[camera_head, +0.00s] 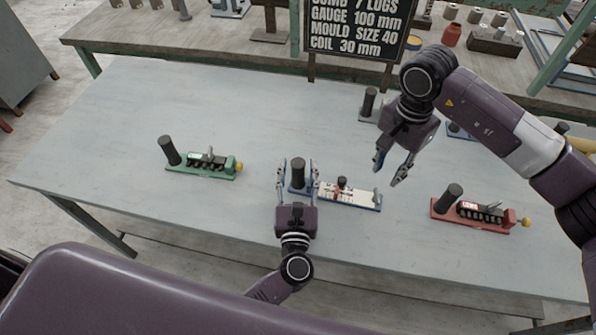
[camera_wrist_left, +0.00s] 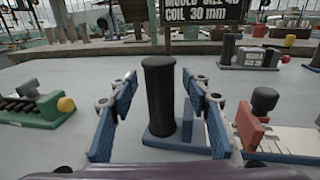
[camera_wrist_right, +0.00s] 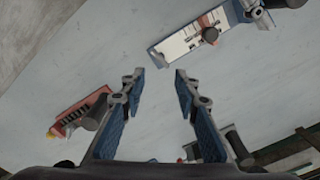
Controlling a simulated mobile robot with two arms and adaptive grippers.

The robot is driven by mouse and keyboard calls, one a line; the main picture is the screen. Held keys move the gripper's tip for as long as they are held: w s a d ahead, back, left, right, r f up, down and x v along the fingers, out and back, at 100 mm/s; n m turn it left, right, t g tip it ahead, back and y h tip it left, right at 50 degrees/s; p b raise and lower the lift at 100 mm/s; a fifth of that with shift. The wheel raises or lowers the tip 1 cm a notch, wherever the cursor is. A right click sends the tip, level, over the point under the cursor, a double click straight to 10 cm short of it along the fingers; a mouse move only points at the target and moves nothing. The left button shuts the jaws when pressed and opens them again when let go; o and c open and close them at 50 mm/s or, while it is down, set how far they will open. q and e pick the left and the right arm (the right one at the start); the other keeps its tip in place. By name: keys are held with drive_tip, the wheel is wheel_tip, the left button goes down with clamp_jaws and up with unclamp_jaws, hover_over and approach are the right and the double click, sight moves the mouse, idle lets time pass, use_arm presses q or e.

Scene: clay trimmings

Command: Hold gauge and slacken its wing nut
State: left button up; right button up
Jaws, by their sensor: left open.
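The gauge (camera_head: 365,198) lies on the table, with a blue base, a pale scale plate and an upright black handle (camera_head: 298,172) at its left end. A red slider (camera_wrist_left: 248,128) with a dark knob (camera_wrist_left: 265,99) sits on the scale; I cannot make out the wing nut's shape. My left gripper (camera_head: 298,168) is open, one finger on each side of the handle (camera_wrist_left: 160,95), with gaps showing. My right gripper (camera_head: 388,170) is open and empty above the table, right of the slider. The gauge's scale (camera_wrist_right: 185,42) shows beyond its fingers in the right wrist view.
A green tool (camera_head: 205,172) with a black handle lies to the left, and a red one (camera_head: 475,214) to the right. A grey piece (camera_head: 370,105) stands behind my right gripper. A black sign (camera_head: 355,25) stands at the back.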

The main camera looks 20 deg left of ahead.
use_arm(q)
clamp_jaws()
use_arm(e)
drive_tip(key=shift+c, duration=0.7)
